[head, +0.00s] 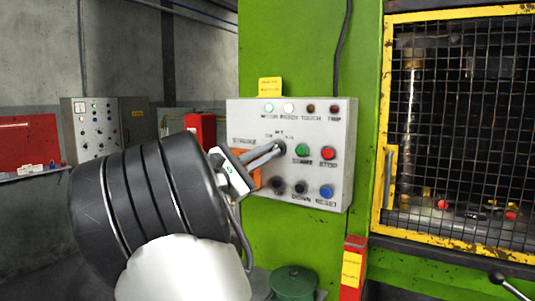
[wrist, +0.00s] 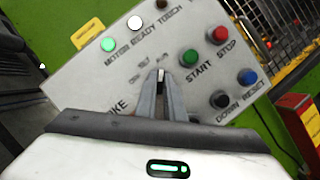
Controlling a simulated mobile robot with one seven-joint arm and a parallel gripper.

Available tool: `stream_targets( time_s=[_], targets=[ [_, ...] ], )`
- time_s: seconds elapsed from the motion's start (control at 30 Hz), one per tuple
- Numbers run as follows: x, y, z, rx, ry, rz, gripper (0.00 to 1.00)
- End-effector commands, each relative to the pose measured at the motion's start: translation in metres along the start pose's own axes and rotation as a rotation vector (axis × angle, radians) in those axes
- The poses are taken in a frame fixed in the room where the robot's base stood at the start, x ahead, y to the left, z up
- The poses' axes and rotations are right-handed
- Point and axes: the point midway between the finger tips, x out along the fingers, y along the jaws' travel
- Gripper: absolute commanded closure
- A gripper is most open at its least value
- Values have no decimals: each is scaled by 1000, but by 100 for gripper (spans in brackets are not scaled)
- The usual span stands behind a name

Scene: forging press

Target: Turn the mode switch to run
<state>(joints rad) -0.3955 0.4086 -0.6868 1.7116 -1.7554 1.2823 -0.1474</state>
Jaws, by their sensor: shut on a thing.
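The control panel (head: 340,190) is a light grey box on the green press. My gripper (head: 276,149) reaches it from the left, with its fingertips at the mode switch, which they mostly hide in the head view. In the wrist view, my gripper (wrist: 160,82) is shut on the small dark mode switch (wrist: 161,75). A pale mark on the switch points up in that picture, roughly at the middle of the small labels around it. Those labels are too blurred to read surely.
Right of the switch are a green START button (head: 301,151) and a red STOP button (head: 327,153). Below sit two black buttons and a blue RESET button (head: 326,191). MOTOR (head: 269,107) and READY lamps glow. A yellow-framed mesh guard (head: 460,120) stands at right.

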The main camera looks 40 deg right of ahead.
Motion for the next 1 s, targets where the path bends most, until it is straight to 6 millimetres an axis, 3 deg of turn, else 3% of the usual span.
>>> stream_targets(
  time_s=[0.03, 0.13, 0.43, 0.57, 1.0],
  targets=[
    [0, 0, 0, 2, 1, -2, 88],
    [0, 0, 0, 1, 1, -1, 73],
    [-1, 0, 0, 0, 1, 0, 73],
    [-11, 0, -1, 1, 2, 0, 73],
    [-112, 1, -1, 0, 5, 2, 73]
  ],
)
